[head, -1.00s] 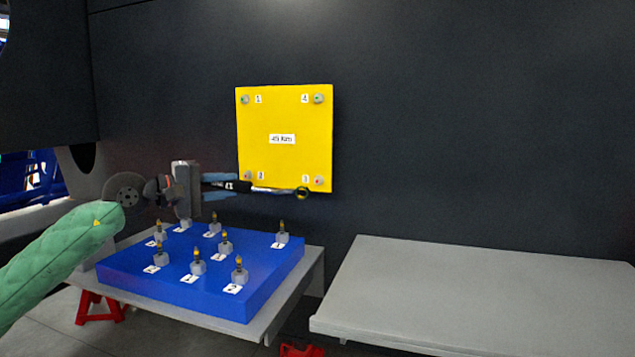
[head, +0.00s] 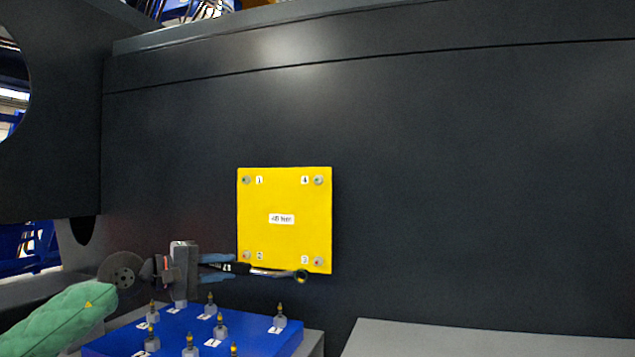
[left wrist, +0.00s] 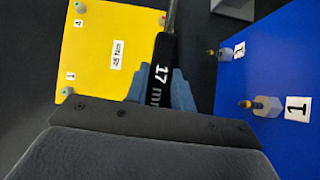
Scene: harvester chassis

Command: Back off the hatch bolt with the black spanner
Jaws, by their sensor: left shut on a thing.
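The yellow hatch plate (head: 300,195) is upright on the dark wall. It has a bolt at each corner, numbered 1 (head: 246,180), 2 (head: 247,255), 3 (head: 319,261) and 4 (head: 318,180). My left gripper (head: 232,267) is shut on the black spanner (head: 262,271), just below the hatch's lower left. The spanner points right, and its ring end (head: 302,277) shows near the lower edge, below and left of bolt 3; its gap from the plate is unclear. The left wrist view shows the black handle (left wrist: 161,72), marked 17 mm, between the blue fingers. My right gripper is out of view.
A blue block (head: 258,335) with several upright sockets stands below the left gripper. A bare grey table (head: 450,340) is at the lower right. The dark wall right of the hatch is clear.

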